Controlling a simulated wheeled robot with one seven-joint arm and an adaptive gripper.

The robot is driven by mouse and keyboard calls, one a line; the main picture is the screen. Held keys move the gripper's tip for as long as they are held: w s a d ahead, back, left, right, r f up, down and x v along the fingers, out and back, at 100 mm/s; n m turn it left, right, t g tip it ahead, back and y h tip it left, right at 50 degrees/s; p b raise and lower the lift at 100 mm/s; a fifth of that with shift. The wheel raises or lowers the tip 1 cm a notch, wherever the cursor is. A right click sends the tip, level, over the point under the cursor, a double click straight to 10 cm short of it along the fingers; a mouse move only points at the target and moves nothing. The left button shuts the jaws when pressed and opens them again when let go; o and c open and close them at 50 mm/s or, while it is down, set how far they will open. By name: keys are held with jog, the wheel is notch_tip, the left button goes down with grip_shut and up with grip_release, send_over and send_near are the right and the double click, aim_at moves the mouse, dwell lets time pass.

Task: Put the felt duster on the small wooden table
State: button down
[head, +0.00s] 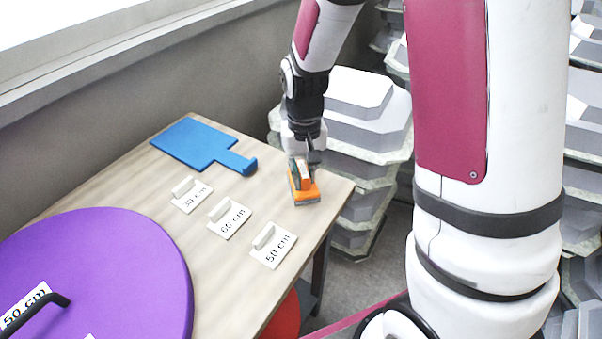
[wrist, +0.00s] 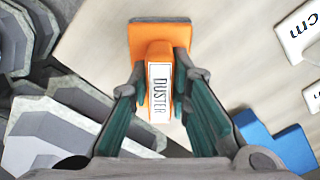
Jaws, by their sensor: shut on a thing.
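The felt duster (head: 304,192) is an orange block with an upright orange handle and a dark grey underside. It is at the right end of the small wooden table (head: 222,268), at or just above its top; I cannot tell whether it touches. In the wrist view the duster (wrist: 159,34) has a white label reading DUSTER on its handle. My gripper (head: 302,165) points down over it and is shut on the handle. In the wrist view my gripper (wrist: 160,80) has one finger on each side of the handle. The pale tabletop (wrist: 225,45) lies behind the duster.
A blue paddle-shaped board (head: 196,143), several white labelled blocks such as the 50 cm one (head: 273,246), and a large purple disc (head: 110,270) with a black handle lie on the table. Grey stacked moulds (head: 360,125) stand beyond its right edge. Bare tabletop lies between the duster and the blocks.

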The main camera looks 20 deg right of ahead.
aim_at(304, 171)
jog(key=shift+f, duration=0.15)
jog(key=c, duration=1.5)
grip_release()
notch_tip(304, 171, up, 12)
jog(key=r+p, duration=0.1)
jog(key=p, duration=0.4)
jog(key=s+r+t, duration=0.3)
jog(key=s+r, duration=0.7)
jog(key=r, duration=0.2)
jog(key=s+r+t, duration=0.1)
jog(key=s, duration=0.3)
jog(key=s+r+n, duration=0.1)
jog(key=s, duration=0.3)
jog(key=s+r+t, duration=0.1)
jog(key=s, duration=0.3)
jog(key=shift+s+a+r+n+t, duration=0.1)
jog(key=shift+s+r+n+t, duration=0.2)
jog(key=shift+r+n, duration=0.1)
